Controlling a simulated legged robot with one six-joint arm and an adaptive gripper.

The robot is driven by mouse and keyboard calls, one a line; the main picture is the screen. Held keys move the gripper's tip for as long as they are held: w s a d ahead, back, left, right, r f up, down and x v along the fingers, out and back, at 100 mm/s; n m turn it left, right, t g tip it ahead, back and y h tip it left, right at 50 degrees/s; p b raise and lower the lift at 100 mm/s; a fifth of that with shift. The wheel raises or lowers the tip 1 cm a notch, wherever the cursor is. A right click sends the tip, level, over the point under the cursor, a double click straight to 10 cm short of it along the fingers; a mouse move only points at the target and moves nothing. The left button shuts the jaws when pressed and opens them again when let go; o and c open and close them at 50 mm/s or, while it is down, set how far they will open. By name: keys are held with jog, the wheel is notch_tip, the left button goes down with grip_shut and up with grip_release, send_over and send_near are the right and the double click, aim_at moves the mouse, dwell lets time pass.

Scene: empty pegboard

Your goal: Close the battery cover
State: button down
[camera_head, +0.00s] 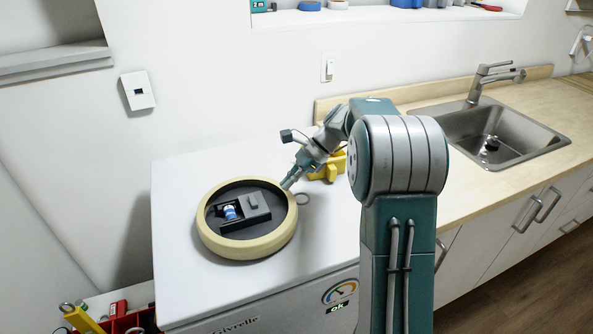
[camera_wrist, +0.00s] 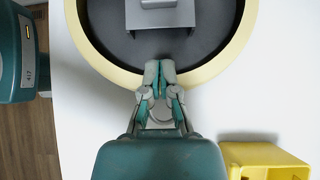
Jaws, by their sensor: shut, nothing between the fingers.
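A round device with a cream rim (camera_head: 250,247) and dark recessed face lies on the white appliance top; its rim also shows in the wrist view (camera_wrist: 98,60). In its face, a battery compartment lies partly open, with a blue and white battery (camera_head: 230,212) visible inside. The grey battery cover (camera_head: 258,215), with a raised tab, sits to the right of the battery. It shows cut off at the top of the wrist view (camera_wrist: 160,18). My gripper (camera_head: 288,184) is shut and empty, by the rim's right side. In the wrist view its fingertips (camera_wrist: 160,70) overlap the rim; contact is unclear.
The white top (camera_head: 180,290) is clear in front. A counter with a sink (camera_head: 500,140) is at right. A red toolbox (camera_head: 125,322) stands lower left.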

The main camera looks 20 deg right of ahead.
aim_at(264, 201)
jog(key=x, duration=0.3)
jog(key=shift+f, duration=0.2)
jog(key=shift+a+r, duration=0.1)
jog(key=shift+a, duration=1.9)
jog(key=a, duration=0.7)
